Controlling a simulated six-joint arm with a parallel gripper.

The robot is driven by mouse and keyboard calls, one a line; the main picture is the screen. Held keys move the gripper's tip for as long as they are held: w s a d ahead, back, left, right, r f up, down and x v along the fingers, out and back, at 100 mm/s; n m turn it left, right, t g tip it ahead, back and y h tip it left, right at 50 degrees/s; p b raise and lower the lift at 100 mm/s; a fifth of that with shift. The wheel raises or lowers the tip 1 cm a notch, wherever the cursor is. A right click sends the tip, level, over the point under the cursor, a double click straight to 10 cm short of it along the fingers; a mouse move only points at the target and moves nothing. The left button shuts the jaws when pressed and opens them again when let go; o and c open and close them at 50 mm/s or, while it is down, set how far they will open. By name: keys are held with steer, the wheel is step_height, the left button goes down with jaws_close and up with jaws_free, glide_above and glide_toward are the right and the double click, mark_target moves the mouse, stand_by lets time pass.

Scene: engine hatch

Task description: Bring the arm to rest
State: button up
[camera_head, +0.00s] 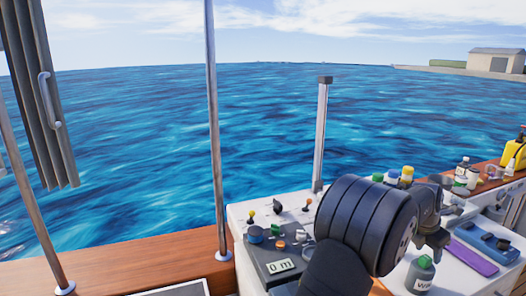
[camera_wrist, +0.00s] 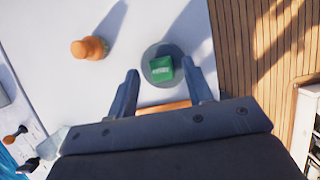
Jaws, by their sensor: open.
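My gripper (camera_wrist: 160,68) is open in the wrist view, its two dark fingers apart. A round grey pot (camera_wrist: 150,92) with a green block (camera_wrist: 161,69) on or in it shows between and beyond the fingertips. I cannot tell how far below the fingers it is. Nothing is visibly held. In the head view my arm reaches over the white counter, and my gripper (camera_head: 436,240) is partly hidden by its dark round link. The grey pot (camera_head: 419,277) with lettering stands on the counter just below it, green showing at its top.
An orange knob-like thing (camera_wrist: 90,48) stands left of the pot in the wrist view. In the head view, a control panel (camera_head: 280,264) lies left of my arm, a purple case (camera_head: 472,258) right. Capped jars (camera_head: 392,177), bottles (camera_head: 462,171) and a yellow jug (camera_head: 516,152) stand behind.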

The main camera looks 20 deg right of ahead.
steer(key=s+a+r, duration=0.2)
steer(key=s+r, duration=0.6)
steer(key=s, duration=0.4)
steer(key=shift+m, duration=0.6)
steer(key=w+a+f, duration=0.2)
steer(key=w+f, duration=0.3)
steer(key=w, duration=0.7)
steer(key=w+a+f, duration=0.2)
steer(key=w+f, duration=0.3)
steer(key=w, duration=0.7)
steer(key=w+a+f, duration=0.2)
steer(key=w+f, duration=0.4)
steer(key=w, duration=0.6)
steer(key=s+d+r, duration=0.2)
steer(key=s+r, duration=0.2)
steer(key=s, duration=0.5)
steer(key=s+d+r, duration=0.2)
steer(key=s+r, duration=0.3)
steer(key=s, duration=0.4)
steer(key=shift+d+r, duration=0.2)
steer(key=shift+r, duration=0.1)
steer(key=shift+w, duration=0.1)
